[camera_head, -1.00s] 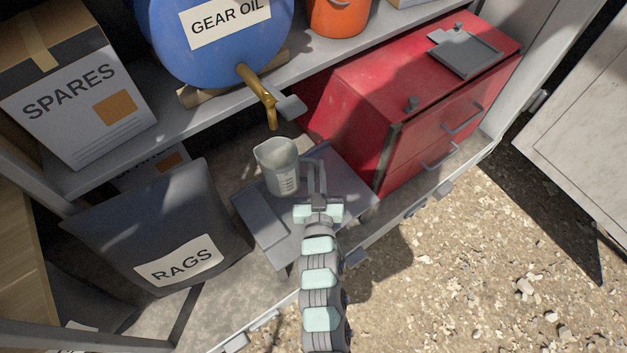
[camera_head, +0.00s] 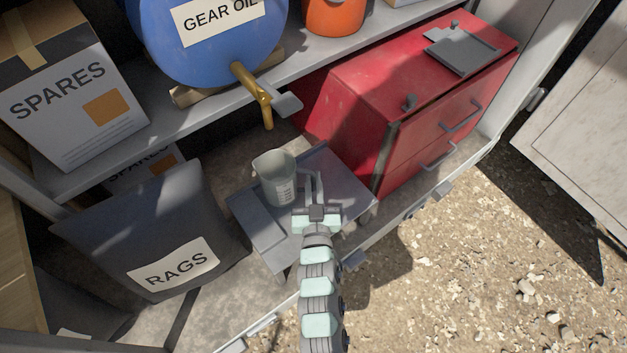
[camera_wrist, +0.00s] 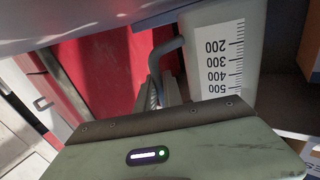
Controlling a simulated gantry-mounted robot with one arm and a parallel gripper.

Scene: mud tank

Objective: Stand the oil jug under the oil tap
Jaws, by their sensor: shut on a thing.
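The oil jug (camera_head: 276,180) is a pale grey-green measuring jug, upright, with a printed scale that also shows in the wrist view (camera_wrist: 218,60). My gripper (camera_head: 314,190) is shut on the jug's handle, at the jug's right side; in the wrist view my fingers (camera_wrist: 162,92) meet the grey handle. The brass oil tap (camera_head: 264,100) hangs from the blue gear oil drum (camera_head: 205,50). Its spout end appears above the jug's mouth and slightly left, with a gap between. The jug's base appears over a grey metal stand (camera_head: 335,185); I cannot tell whether it touches.
A red drawer cabinet (camera_head: 375,95) stands close on the right. A dark rags bag (camera_head: 135,220) stands on the left. The upper shelf edge (camera_head: 120,150) and a spares box (camera_head: 60,100) lie behind. Gravel ground (camera_head: 470,280) is open at the front right.

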